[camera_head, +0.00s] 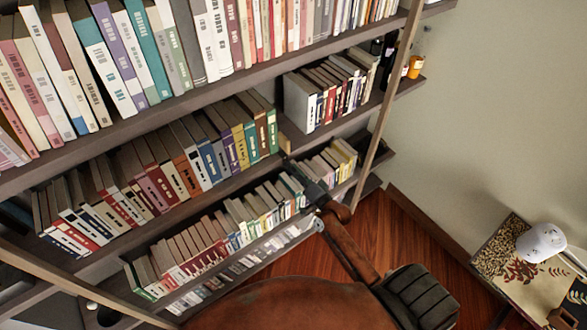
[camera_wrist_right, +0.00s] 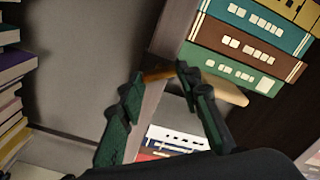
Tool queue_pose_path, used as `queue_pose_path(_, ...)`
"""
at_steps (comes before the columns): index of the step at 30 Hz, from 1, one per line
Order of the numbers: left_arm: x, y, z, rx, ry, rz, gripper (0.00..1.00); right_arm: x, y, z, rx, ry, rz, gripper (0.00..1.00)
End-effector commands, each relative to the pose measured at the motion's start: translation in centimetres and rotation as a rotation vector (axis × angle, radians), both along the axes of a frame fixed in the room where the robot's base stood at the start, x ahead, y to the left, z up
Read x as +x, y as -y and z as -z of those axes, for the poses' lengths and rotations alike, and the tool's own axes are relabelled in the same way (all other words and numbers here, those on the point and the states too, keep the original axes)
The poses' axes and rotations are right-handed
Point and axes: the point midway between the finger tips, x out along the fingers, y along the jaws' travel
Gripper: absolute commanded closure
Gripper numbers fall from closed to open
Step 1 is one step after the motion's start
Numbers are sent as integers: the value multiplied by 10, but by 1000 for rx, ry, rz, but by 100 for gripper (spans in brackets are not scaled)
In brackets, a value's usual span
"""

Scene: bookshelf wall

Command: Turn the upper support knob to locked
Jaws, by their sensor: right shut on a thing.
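My right gripper (camera_head: 290,164) reaches up to the vertical divider and shelf edge at the middle of the bookshelf. In the right wrist view its two dark green fingers (camera_wrist_right: 157,80) close around a small orange-brown piece (camera_wrist_right: 158,75), which looks like the support knob. The knob is mostly hidden by the fingertips, and its turn position cannot be told. In the head view the knob cannot be made out behind the gripper. My left gripper is not in view.
Rows of books (camera_head: 190,155) fill the shelves around the gripper. In the wrist view, green and brown books (camera_wrist_right: 235,65) lie close beside the fingers. A slanted wooden post (camera_head: 385,110) stands to the right. A small table (camera_head: 487,262) with a white object (camera_head: 541,243) is at lower right.

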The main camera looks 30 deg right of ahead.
Motion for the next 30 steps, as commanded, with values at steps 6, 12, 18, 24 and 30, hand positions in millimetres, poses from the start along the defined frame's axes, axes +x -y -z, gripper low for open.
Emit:
queue_pose_path(6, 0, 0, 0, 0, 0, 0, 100, 0, 0, -1, -1, 1, 0, 93)
queue_pose_path(12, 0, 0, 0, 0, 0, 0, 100, 0, 0, -1, -1, 1, 0, 59)
queue_pose_path(18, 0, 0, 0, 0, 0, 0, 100, 0, 0, 0, -1, 1, -1, 51)
queue_pose_path(24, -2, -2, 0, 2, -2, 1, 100, -1, 0, 0, -2, 0, 0, 51)
queue_pose_path(30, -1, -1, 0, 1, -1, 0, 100, -22, 2, 1, -3, -1, 1, 51)
